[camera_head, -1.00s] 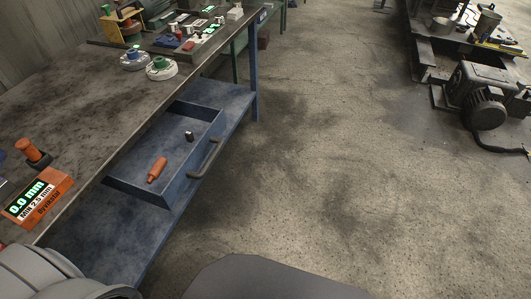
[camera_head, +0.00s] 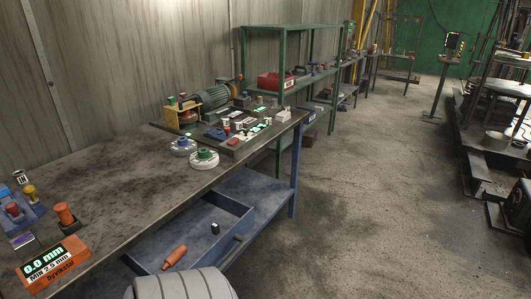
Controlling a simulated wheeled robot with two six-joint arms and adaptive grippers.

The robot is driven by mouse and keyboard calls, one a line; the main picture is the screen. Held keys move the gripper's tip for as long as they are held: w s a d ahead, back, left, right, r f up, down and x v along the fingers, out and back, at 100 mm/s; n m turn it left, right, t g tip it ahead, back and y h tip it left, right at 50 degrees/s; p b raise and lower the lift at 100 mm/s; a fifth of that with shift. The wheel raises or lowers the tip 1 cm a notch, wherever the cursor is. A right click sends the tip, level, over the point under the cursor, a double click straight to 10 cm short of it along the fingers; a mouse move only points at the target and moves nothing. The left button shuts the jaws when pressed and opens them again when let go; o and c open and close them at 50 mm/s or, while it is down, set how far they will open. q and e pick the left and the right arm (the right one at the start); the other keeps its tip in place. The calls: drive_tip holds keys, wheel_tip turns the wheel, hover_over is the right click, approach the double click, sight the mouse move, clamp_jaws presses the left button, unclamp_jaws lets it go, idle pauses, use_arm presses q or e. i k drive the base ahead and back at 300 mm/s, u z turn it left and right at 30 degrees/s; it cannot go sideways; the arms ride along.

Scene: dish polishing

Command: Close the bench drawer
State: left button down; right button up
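A pale grey rounded part of my own arm covers the drawer's near end. Neither gripper shows in the view.
A green shelf (camera_head: 292,75) stands behind. The floor (camera_head: 360,200) right of the bench is clear.

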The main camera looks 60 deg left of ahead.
sight(191, 227)
drive_tip(key=z, duration=0.05)
drive_tip(key=i, duration=1.45)
drive_tip(key=u, duration=2.3)
